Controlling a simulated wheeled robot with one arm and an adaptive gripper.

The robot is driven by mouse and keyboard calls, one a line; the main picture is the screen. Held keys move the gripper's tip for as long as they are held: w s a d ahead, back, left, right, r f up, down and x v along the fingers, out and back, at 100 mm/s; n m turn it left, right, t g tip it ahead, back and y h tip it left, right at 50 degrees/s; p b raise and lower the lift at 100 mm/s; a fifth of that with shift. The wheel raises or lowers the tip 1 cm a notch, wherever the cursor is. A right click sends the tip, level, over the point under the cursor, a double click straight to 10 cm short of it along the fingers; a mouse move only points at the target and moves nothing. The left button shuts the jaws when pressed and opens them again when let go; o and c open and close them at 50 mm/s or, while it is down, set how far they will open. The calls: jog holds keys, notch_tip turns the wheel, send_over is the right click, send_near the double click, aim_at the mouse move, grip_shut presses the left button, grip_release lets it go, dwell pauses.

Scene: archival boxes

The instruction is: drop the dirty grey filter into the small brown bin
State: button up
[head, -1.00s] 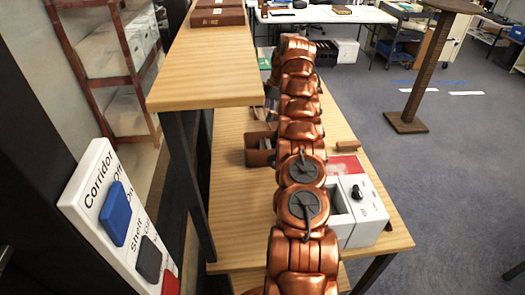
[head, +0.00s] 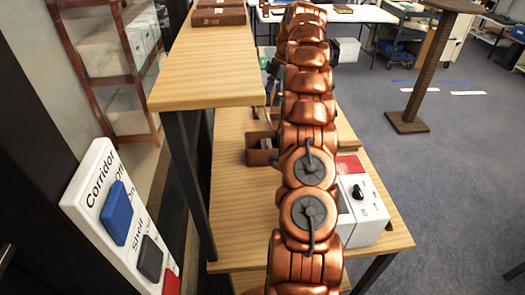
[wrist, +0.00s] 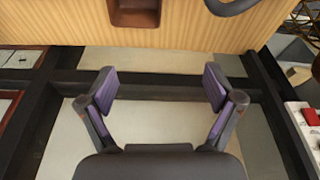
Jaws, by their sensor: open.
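The small brown bin (head: 260,157) stands on the wooden table left of my arm in the head view. Something pale grey (head: 266,143) shows inside it, too small to identify as the filter. In the wrist view the bin (wrist: 135,18) is cut off by the top edge, and the part of its inside that shows is bare brown. My gripper (wrist: 160,82) is open with nothing between its purple-padded fingers. It hangs past the table's edge, with the bin ahead of it. I cannot make out the dirty grey filter for certain in either view.
A white box with a black knob (head: 365,215) stands right of my arm, beside a red panel (head: 348,165). A raised wooden shelf (head: 205,75) overhangs the left side. A dark curved thing (wrist: 233,8) lies right of the bin. A switch board (head: 115,215) stands front left.

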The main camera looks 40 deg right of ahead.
jog(key=s+a+r+n, duration=0.1)
jog(key=s+a+r, duration=0.5)
jog(key=r, duration=0.3)
jog(key=shift+s+a+r+n+g, duration=0.3)
jog(key=shift+s+a+r, duration=0.05)
jog(key=shift+s, duration=0.5)
